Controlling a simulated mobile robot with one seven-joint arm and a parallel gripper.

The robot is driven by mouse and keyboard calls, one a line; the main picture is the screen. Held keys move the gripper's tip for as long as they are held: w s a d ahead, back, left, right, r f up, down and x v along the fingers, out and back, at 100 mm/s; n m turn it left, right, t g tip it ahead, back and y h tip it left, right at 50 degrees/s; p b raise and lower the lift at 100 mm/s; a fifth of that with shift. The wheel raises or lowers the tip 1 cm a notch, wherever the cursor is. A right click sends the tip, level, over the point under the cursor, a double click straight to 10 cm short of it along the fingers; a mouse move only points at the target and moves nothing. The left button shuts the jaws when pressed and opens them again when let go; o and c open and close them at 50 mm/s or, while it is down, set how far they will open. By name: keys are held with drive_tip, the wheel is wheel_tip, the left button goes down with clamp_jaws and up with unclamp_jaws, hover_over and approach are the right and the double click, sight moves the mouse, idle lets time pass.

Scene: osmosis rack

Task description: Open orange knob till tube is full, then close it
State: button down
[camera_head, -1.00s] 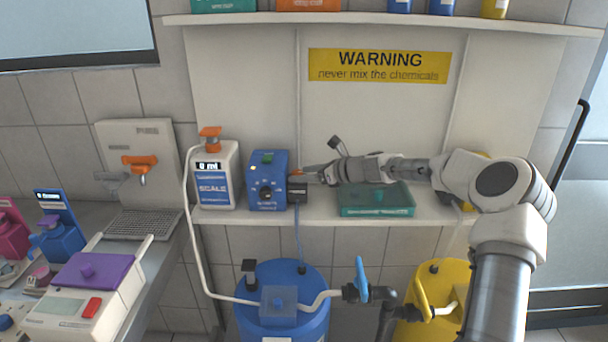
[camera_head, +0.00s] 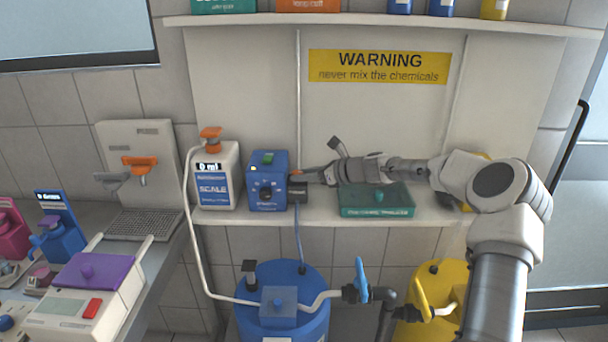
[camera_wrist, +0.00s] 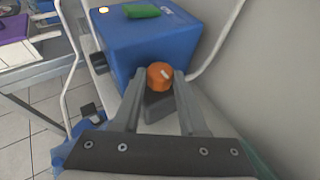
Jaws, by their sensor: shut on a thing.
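The orange knob (camera_wrist: 160,76) with a pale mark sits on the side of the blue box (camera_wrist: 150,45) on the shelf. In the wrist view my gripper (camera_wrist: 159,80) has its two fingers closed on either side of the knob, one finger touching each side. In the head view the gripper (camera_head: 311,177) reaches the right side of the blue box (camera_head: 265,180), and the knob is mostly hidden there. The white scale container (camera_head: 216,178) left of the box shows a display that seems to read 0 ml. A white tube (camera_head: 190,235) runs from it down to the blue barrel.
A green tray (camera_head: 376,211) lies on the shelf under my arm. A blue barrel (camera_head: 260,320) and a yellow barrel (camera_head: 455,283), with blue and yellow valve handles, stand below. A counter with devices is at left.

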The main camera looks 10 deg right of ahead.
drive_tip(key=shift+w+d+r+n+g+y+p, duration=0.15)
drive_tip(key=shift+n+g+y+p, duration=0.15)
drive_tip(key=shift+p, duration=0.3)
drive_tip(key=shift+n+g+y+p, duration=0.5)
drive_tip(key=shift+n+g+p, duration=0.2)
drive_tip(key=shift+p, duration=0.45)
drive_tip(key=shift+w+d+n+g+y+p, duration=0.1)
drive_tip(key=shift+w+n+g+y+p, duration=0.1)
drive_tip(key=shift+n+g+y+p, duration=0.35)
drive_tip(key=shift+n+g, duration=0.45)
drive_tip(key=shift+w+n+g+y, duration=0.15)
drive_tip(key=shift+n+g+y, duration=0.3)
drive_tip(key=shift+n+g, duration=0.45)
drive_tip(key=shift+c, duration=2.2)
unclamp_jaws()
drive_tip(key=shift+d, duration=0.1)
